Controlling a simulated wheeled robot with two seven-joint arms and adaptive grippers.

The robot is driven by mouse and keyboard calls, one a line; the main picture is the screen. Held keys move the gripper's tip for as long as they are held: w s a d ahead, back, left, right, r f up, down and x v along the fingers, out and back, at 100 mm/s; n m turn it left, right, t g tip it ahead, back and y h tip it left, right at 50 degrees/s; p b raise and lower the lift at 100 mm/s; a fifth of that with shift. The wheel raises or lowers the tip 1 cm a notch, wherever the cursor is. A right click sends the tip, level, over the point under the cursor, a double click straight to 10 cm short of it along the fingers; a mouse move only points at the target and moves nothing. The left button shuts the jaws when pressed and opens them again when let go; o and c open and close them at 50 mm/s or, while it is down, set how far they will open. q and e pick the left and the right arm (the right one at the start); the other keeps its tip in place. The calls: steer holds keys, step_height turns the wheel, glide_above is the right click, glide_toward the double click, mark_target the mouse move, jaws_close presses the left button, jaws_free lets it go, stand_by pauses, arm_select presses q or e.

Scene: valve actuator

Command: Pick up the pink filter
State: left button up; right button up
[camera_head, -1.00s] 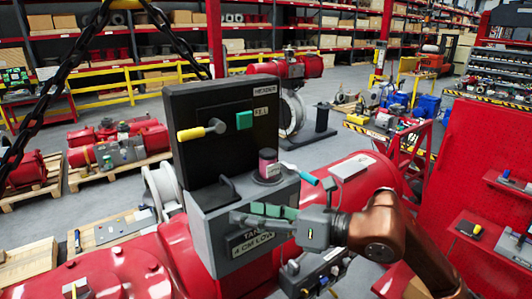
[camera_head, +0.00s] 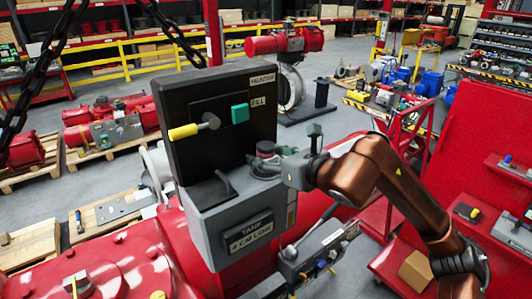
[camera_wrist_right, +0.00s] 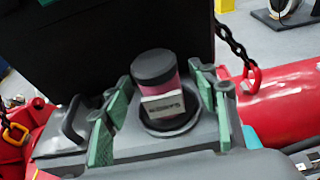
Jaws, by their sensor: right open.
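The pink filter (camera_head: 266,150) is a short cylinder with a dark cap, standing upright on the ledge of the grey control box (camera_head: 235,225). In the right wrist view the filter (camera_wrist_right: 158,88) shows a pale label and sits in a dark round seat. My right gripper (camera_head: 282,162) is open beside the filter at the box's right side. In the right wrist view its green-padded fingers (camera_wrist_right: 160,108) stand apart on either side of the filter, with gaps visible. The filter's lower part is partly hidden by the gripper in the head view. My left gripper is not in view.
A black panel (camera_head: 165,100) with a yellow-handled lever (camera_head: 190,130) and green button (camera_head: 240,113) rises behind the ledge. A dark handle (camera_head: 225,184) stands left of the filter. Red machinery (camera_head: 120,260) lies below, and a hanging chain (camera_head: 40,70) is at left.

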steer(key=shift+w+a+f, duration=0.1)
steer(key=shift+w+a, duration=0.1)
steer(key=shift+w+a+f, duration=0.1)
steer(key=shift+w, duration=0.15)
steer(key=shift+c, duration=0.2)
steer(key=c, duration=0.6)
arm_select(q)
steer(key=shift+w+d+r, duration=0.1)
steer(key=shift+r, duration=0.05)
arm_select(e)
steer(key=c, duration=0.7)
